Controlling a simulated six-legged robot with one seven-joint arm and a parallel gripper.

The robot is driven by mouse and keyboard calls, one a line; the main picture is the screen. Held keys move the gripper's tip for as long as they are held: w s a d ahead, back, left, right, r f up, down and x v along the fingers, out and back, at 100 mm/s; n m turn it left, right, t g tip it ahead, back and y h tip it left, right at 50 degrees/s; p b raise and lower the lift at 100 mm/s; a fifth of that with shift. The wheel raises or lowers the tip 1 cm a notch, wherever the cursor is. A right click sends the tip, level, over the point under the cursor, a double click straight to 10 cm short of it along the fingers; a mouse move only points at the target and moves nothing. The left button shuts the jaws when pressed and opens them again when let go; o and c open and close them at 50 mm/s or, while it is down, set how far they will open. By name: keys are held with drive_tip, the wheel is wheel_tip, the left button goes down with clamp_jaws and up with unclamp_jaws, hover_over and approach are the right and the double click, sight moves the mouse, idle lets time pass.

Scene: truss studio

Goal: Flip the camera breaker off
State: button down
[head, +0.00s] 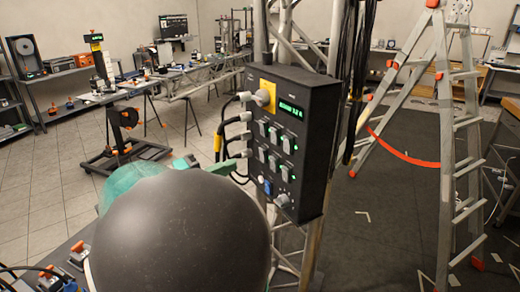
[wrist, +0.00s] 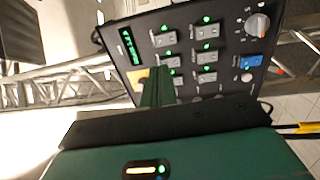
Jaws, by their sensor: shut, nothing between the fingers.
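A black breaker box (head: 314,150) hangs on the truss, with several grey rocker breakers in two rows and a green display. In the wrist view the box face (wrist: 142,40) appears turned sideways, and the breakers (wrist: 207,31) show green lights beside them. Labels are too small to read, so I cannot tell which is the camera breaker. My gripper (wrist: 160,80) is shut and empty, its green fingers in front of the face near the lower-left breakers. Contact cannot be told. In the head view my arm's grey dome hides most of the gripper.
Cables plug into the box's left side (head: 240,117). A yellow plate with a grey connector (head: 265,95) is at its upper left. A blue switch (wrist: 250,62) and grey knob (wrist: 257,25) sit at one end.

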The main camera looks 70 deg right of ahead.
sight(286, 142)
drive_tip(key=x, duration=1.4)
drive_tip(key=shift+a, duration=0.1)
drive_tip(key=shift+r, duration=0.1)
drive_tip(key=shift+s, duration=0.2)
drive_tip(key=shift+w, duration=0.15)
